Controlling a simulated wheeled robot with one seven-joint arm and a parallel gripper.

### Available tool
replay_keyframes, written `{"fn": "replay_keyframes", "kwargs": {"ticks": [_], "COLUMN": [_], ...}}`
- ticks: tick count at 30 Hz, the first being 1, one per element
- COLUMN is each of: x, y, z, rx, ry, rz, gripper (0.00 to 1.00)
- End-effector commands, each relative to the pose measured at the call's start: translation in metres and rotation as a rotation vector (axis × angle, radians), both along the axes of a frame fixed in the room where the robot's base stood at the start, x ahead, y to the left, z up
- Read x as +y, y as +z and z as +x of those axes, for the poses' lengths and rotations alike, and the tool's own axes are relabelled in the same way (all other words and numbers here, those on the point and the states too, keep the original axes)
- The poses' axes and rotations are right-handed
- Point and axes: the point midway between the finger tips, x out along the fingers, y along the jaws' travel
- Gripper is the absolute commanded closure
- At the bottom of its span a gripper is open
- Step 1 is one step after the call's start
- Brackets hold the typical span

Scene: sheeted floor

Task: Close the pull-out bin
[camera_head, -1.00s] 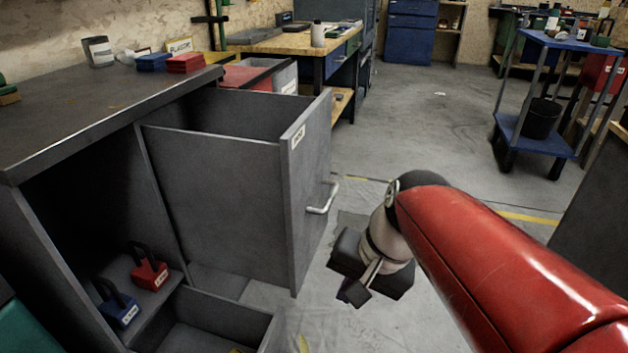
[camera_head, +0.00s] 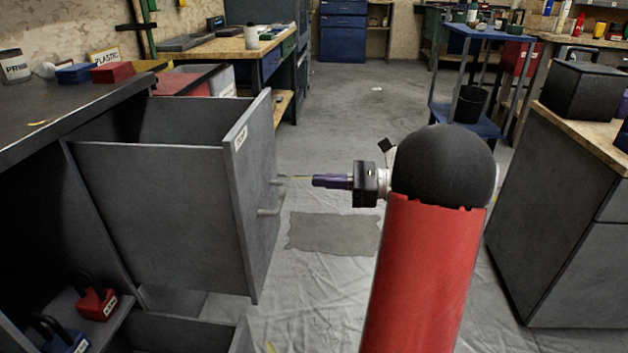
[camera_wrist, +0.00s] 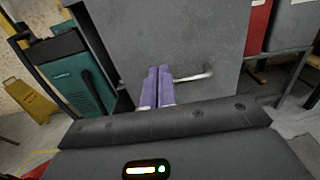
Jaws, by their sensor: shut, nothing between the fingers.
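The grey pull-out bin (camera_head: 165,200) stands far out of the cabinet, with its open top showing. Its flat front panel (camera_head: 252,195) carries a small white label near the top and a metal handle (camera_head: 270,207). My gripper (camera_head: 316,181), with purple fingers, is shut and empty. It points left at the front panel, close to the handle's height, with a gap seeming to remain. In the wrist view the two fingers (camera_wrist: 158,72) lie together before the panel (camera_wrist: 165,35), just left of the handle (camera_wrist: 196,77). Whether they touch it cannot be told there.
Below the bin are a lower open drawer (camera_head: 190,335) and red (camera_head: 97,303) and blue padlocks. A dark grey cabinet (camera_head: 560,220) stands at the right. A blue cart (camera_head: 480,120) is farther back. Sheeted floor lies clear in front of the bin.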

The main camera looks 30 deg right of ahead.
Motion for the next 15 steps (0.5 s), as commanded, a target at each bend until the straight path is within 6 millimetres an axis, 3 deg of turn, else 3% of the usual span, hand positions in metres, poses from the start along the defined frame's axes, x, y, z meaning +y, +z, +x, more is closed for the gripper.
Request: {"fn": "replay_keyframes", "kwargs": {"ticks": [9,15], "x": [0.057,0.083], "y": [0.0,0.0], "z": [0.04,0.058], "rx": [0.0,0.001], "ry": [0.005,0.004], "rz": [-0.001,-0.002], "gripper": [1.0,1.0]}}
